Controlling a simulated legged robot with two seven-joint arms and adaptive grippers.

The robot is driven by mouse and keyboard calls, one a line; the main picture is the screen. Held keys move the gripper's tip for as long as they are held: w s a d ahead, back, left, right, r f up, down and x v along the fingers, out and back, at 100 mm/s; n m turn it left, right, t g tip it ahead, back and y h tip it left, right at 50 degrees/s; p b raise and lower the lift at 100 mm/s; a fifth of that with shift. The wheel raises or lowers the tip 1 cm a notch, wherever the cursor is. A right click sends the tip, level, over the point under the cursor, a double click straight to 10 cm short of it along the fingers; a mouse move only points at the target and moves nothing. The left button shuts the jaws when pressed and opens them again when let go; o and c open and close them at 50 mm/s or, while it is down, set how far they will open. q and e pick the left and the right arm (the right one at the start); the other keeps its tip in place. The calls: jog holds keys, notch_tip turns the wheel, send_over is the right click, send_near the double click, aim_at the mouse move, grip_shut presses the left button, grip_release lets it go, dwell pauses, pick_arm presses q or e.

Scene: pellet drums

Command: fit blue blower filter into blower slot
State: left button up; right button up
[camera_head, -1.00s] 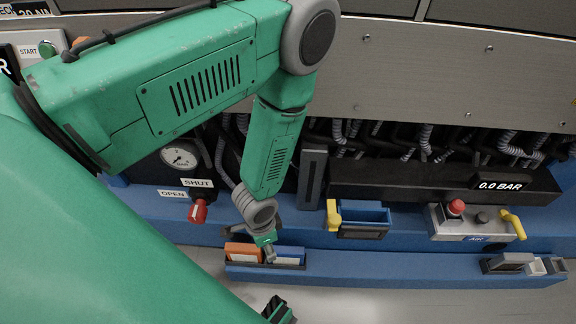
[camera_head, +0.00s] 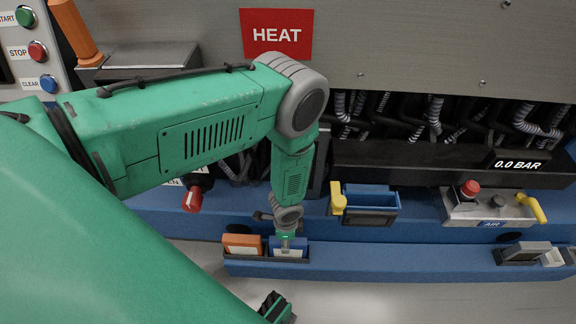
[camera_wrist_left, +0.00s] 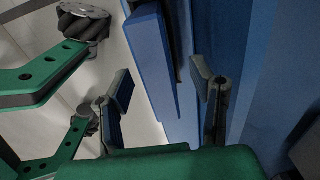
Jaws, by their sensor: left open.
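The blue filter (camera_head: 289,252) with a pale label stands in a dark rack (camera_head: 265,259) on the low blue ledge, right of an orange filter (camera_head: 243,245). My left gripper (camera_head: 287,241) is right at the blue filter's upper part and hides some of it. In the left wrist view the left fingers (camera_wrist_left: 167,90) are spread apart with a blue slab (camera_wrist_left: 152,65) between them; I cannot tell if it is the filter or the ledge. A blue open-topped housing (camera_head: 371,191) with a yellow lever (camera_head: 338,199), seemingly the blower slot, lies to the right. My right gripper is out of view.
An air panel (camera_head: 490,206) with a red button and yellow handle is at the right. Grey parts (camera_head: 524,252) sit at the ledge's right end. The ledge between rack and grey parts is clear.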

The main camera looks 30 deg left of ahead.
pick_arm(q)
jog(key=f+b, duration=0.1)
jog(key=f, duration=0.1)
jog(key=d+f+b, duration=0.1)
jog(key=f, duration=0.1)
jog(key=shift+w+a+f, duration=0.1)
jog(key=shift+a+f, duration=0.05)
jog(key=shift+f, duration=0.2)
jog(key=shift+a+f, duration=0.1)
jog(key=shift+a, duration=0.1)
jog(key=shift+d, duration=0.2)
grip_shut()
